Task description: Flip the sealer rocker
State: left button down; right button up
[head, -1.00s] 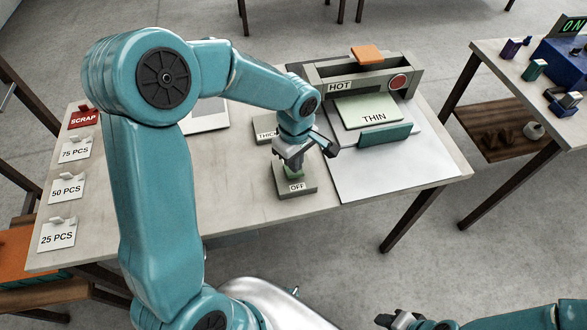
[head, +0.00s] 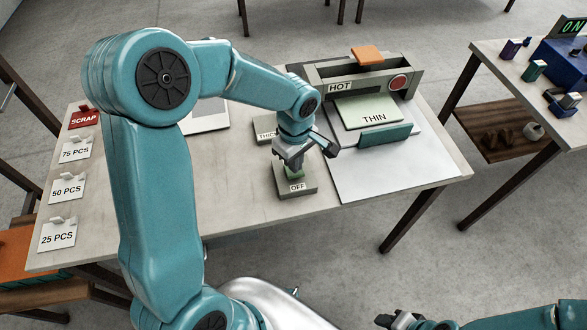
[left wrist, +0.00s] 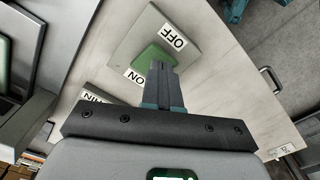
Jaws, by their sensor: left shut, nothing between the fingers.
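The sealer rocker is a green block on a grey switch plate (head: 303,190) at the front of the table. In the left wrist view the green rocker (left wrist: 148,60) sits between an ON label (left wrist: 134,76) and an OFF label (left wrist: 173,37). My left gripper (head: 293,160) is shut and empty, pointing down right over the rocker. In the left wrist view its fingertips (left wrist: 161,66) overlap the rocker's ON side; I cannot tell whether they touch it. My right gripper (head: 388,319) shows only partly at the bottom edge.
The sealer (head: 320,73), labelled HOT, has a red button (head: 398,82). A THIN pad (head: 365,106) and a teal bar (head: 385,136) lie before it. Count cards (head: 66,188) line the left edge.

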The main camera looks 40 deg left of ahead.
pick_arm(q)
jog(key=shift+w, duration=0.1)
jog(key=shift+f+b, duration=1)
dwell(0.5)
notch_tip(320, 180, up, 7)
jog(key=p, duration=0.4)
dwell(0.4)
jog(key=shift+r, duration=0.1)
dwell(0.3)
